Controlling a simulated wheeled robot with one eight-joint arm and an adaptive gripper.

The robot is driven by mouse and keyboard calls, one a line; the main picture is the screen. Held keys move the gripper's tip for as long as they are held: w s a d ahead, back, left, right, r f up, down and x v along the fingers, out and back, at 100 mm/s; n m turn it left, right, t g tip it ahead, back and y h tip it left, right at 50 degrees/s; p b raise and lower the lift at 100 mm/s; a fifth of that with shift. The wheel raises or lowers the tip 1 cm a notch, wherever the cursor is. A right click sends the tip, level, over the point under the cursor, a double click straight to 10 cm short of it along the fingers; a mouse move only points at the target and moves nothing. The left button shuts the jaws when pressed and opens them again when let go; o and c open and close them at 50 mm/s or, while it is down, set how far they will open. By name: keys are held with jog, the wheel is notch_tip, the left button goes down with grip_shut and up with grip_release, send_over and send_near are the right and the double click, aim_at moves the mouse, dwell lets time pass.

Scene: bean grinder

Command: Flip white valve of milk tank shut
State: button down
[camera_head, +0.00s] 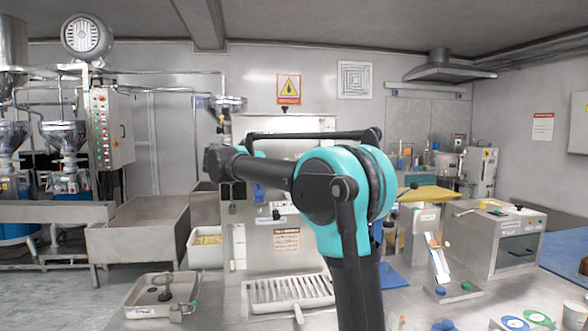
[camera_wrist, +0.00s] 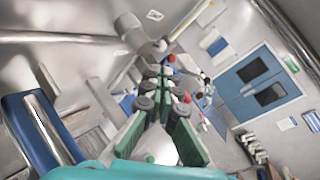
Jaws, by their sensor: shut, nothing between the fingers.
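In the wrist view, my gripper (camera_wrist: 164,72) shows its dark jointed fingers with green sides, drawn together and holding nothing. Just beyond the fingertips is a grey cylindrical fitting (camera_wrist: 132,34), with a pale whitish bar (camera_wrist: 190,24) slanting up to the right from near it. The bar looks like a valve lever, but I cannot tell for sure, nor whether the fingers touch it. A large pale metal surface fills the upper left. In the head view, my teal and black arm blocks the middle, and I cannot make out the fingertips or a white valve there.
A steel counter holds a drip tray (camera_head: 290,291), a small tray (camera_head: 160,293) at left front and a grinder box (camera_head: 497,240) at right. A steel basin (camera_head: 138,232) stands left. In the wrist view, a blue double door (camera_wrist: 258,86) is far off at right.

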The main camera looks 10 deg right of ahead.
jog(key=f+v, duration=0.1)
jog(key=v, duration=0.4)
jog(key=w+d+r+n+t+y, duration=0.1)
jog(key=w+d+n+t+y, duration=0.15)
jog(key=d, duration=0.35)
jog(key=w+d+n+t+y, duration=0.1)
jog(key=d+n+t+y, duration=0.25)
jog(key=d, duration=0.35)
jog(key=s+d+f+n+t+y, duration=0.2)
jog(key=s+f+n+t+y, duration=0.15)
jog(key=s+n+y, duration=0.45)
jog(key=w, duration=0.9)
jog(key=shift+a+r+m, duration=0.25)
jog(key=shift+r+m, duration=0.05)
jog(key=shift+m, duration=0.1)
jog(key=shift+w+t, duration=0.1)
jog(key=shift+t, duration=0.15)
jog(key=shift+w+a+r, duration=0.1)
jog(key=shift+w+r, duration=0.1)
jog(key=shift+r, duration=0.5)
jog(key=shift+s, duration=0.1)
